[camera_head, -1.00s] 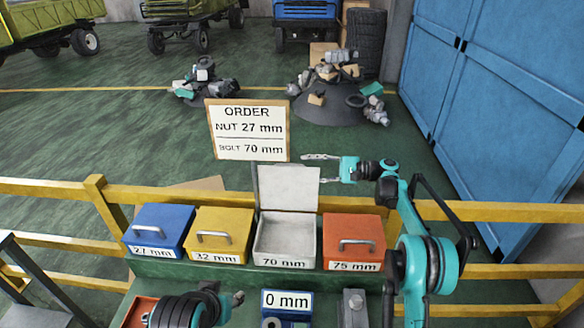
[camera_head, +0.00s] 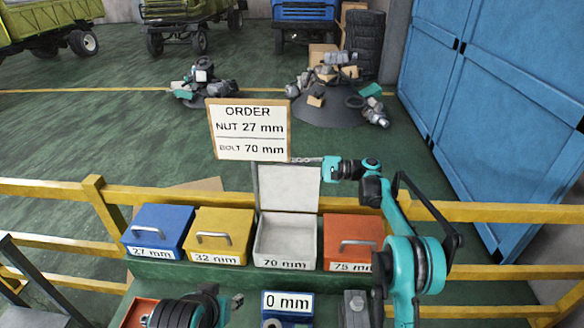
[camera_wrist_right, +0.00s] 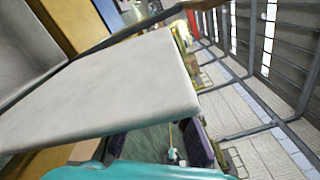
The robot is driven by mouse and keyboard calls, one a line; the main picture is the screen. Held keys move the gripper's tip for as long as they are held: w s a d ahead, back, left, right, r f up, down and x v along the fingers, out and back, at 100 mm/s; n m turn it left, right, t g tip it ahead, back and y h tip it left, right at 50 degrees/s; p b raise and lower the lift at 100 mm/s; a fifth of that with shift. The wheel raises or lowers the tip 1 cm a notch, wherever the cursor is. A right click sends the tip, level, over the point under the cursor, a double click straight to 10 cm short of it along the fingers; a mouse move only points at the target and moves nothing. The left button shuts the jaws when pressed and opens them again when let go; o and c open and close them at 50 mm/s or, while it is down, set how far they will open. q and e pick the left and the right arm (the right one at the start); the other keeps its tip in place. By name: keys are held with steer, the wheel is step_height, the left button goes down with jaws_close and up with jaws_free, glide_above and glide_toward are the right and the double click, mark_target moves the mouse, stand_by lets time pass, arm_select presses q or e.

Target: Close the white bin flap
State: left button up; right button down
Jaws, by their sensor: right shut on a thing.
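The white bin (camera_head: 286,249), labelled 70 mm, stands between the yellow and orange bins with its inside exposed. Its white flap (camera_head: 288,188) stands upright at the back, open. In the right wrist view the flap (camera_wrist_right: 110,90) is a large pale panel close to the camera. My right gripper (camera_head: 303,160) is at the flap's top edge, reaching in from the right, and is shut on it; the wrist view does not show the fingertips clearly. My left gripper (camera_head: 237,300) is low in front of the bins, away from the flap, too small to read.
A blue bin (camera_head: 157,228), a yellow bin (camera_head: 218,232) and an orange bin (camera_head: 352,238) are closed. An order sign (camera_head: 248,128) stands behind. A yellow railing (camera_head: 480,212) runs behind the bins. A 0 mm box (camera_head: 287,303) sits in front.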

steer(key=shift+s+d+r, duration=0.1)
steer(key=shift+r, duration=0.25)
stand_by(0.3)
steer(key=shift+s, duration=0.1)
steer(key=shift+s+r+n, duration=0.2)
steer(key=shift+s+n, duration=0.55)
steer(key=shift+n, duration=0.05)
steer(key=s+n+b, duration=0.1)
steer(key=s+n, duration=0.3)
steer(key=s, duration=0.3)
steer(key=shift+s+f+b, duration=0.25)
steer(key=shift+b, duration=0.1)
